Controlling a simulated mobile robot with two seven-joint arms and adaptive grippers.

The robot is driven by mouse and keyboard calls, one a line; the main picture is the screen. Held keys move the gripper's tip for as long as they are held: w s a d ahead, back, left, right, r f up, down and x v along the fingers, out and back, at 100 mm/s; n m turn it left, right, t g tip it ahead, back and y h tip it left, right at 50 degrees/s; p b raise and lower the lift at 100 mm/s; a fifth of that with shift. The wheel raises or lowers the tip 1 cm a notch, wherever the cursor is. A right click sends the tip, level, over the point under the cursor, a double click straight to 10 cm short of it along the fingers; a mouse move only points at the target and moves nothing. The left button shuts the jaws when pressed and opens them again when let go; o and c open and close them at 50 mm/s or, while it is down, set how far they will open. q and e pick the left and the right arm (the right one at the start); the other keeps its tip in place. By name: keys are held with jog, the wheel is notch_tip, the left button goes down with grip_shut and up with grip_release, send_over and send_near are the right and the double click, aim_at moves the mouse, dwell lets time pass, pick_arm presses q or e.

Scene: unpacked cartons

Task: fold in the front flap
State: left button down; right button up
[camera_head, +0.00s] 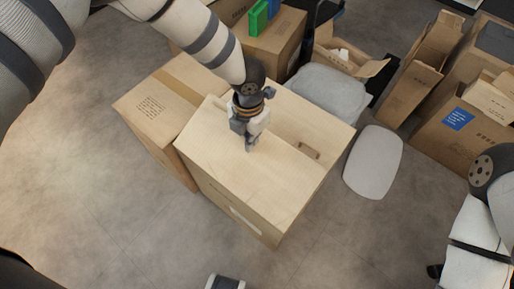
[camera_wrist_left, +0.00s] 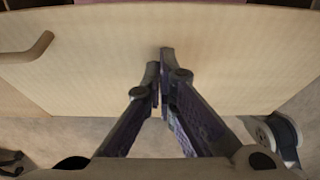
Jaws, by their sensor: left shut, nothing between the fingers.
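The pale carton (camera_head: 225,165) stands in the middle of the head view. Its top is covered by pale panels with a slot (camera_head: 307,150) near the right side; I cannot tell for sure which panel is the front flap. My left gripper (camera_head: 249,147) points down at this top, its fingers shut and empty. I cannot tell whether the tips touch the board. In the left wrist view the closed fingertips (camera_wrist_left: 160,58) show in front of a broad pale panel (camera_wrist_left: 230,60) with a curved cutout at its left. My right arm shows at the right edge, but its gripper is not seen.
A brown taped carton (camera_head: 150,105) stands against the left side of the pale one. Behind are another carton with a green item (camera_head: 259,17) and a grey rounded object (camera_head: 320,90). A grey flat pad (camera_head: 373,162) lies at right. Open cartons (camera_head: 460,130) stand farther right. The left floor is clear.

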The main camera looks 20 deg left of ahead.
pick_arm(q)
notch_tip(320, 180, down, 5)
jog(key=w+b, duration=0.2)
jog(key=b, duration=0.1)
jog(key=r+p, duration=0.2)
jog(key=r, duration=0.2)
jog(key=r+p, duration=0.2)
jog(key=r, duration=0.1)
jog(key=r+p, duration=0.3)
jog(key=r, duration=0.1)
jog(key=shift+s+d+r, duration=0.1)
jog(key=shift+d+r, duration=0.2)
jog(key=shift+r, duration=0.05)
jog(key=shift+s+f, duration=0.1)
jog(key=shift+f, duration=0.05)
pick_arm(e)
jog(key=w+r, duration=0.2)
jog(key=r, duration=0.1)
jog(key=shift+w+t, duration=0.1)
jog(key=shift+t, duration=0.3)
